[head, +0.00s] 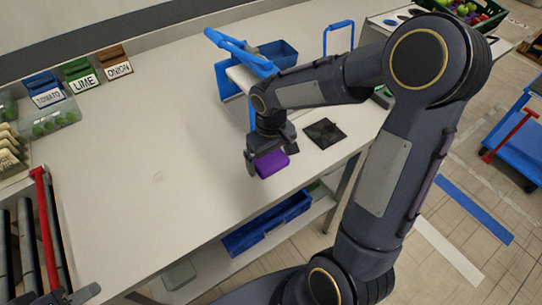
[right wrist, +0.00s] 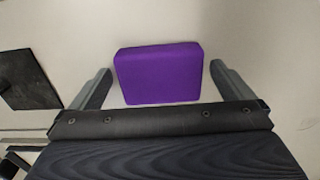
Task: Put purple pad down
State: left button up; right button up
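The purple pad (head: 271,163) is near the front edge of the white table, under my right gripper (head: 270,158). In the right wrist view the purple pad (right wrist: 158,74) lies between the two fingertips of my right gripper (right wrist: 160,68), with a narrow gap on each side. The fingers are apart and do not visibly touch it. The pad looks flat over the pale table top; its contact with the table is hard to see.
A black square mat (head: 324,133) lies right of the pad. A blue-handled device (head: 240,52) and blue bin (head: 278,54) stand behind. Labelled holders (head: 80,76) and a clear tray (head: 52,119) are at the back left. Rollers with a red rail (head: 50,230) are left. The table's middle is clear.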

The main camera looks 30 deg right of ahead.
aim_at(271, 160)
jog(key=shift+r+p, duration=0.3)
notch_tip(271, 160, up, 10)
jog(key=r, duration=0.1)
jog(key=s+a+m+t+y, duration=0.2)
jog(key=s+a+t+y, duration=0.1)
jog(key=s, duration=1.3)
jog(key=a+t, duration=0.1)
jog(key=t, duration=0.1)
jog(key=shift+s+f+m+t+y, duration=0.25)
jog(key=shift+f+m+t+y, duration=0.05)
jog(key=shift+f+m+y, duration=0.1)
jog(key=shift+a+r, duration=0.1)
